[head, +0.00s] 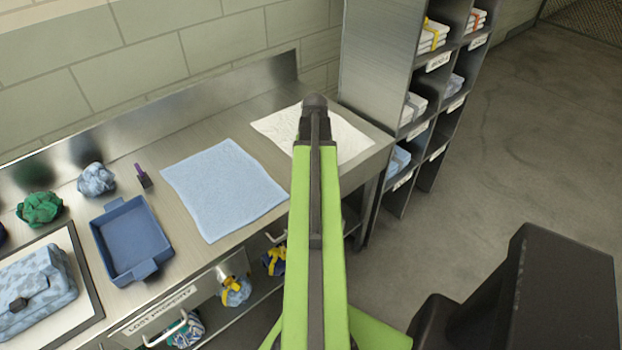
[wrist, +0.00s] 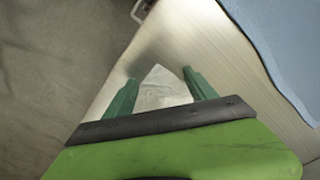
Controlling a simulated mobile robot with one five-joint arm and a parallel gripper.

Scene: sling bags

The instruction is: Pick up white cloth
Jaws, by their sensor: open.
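The white cloth (head: 352,138) lies flat at the right end of the metal counter, partly hidden behind my arm. My gripper (head: 315,103) is over it in the head view, with its fingers hard to make out there. In the wrist view my gripper (wrist: 161,83) shows two green fingers spread apart. A corner of the white cloth (wrist: 160,90) shows between and beyond them, and the rest is hidden by the gripper. The gripper is open and empty. I cannot tell how high it is above the cloth.
A light blue towel (head: 222,188) lies left of the white cloth. Further left are a blue tray (head: 130,240), a crumpled blue cloth (head: 96,179) and a green one (head: 40,208). A metal cubby shelf (head: 380,60) stands close by the counter's right end.

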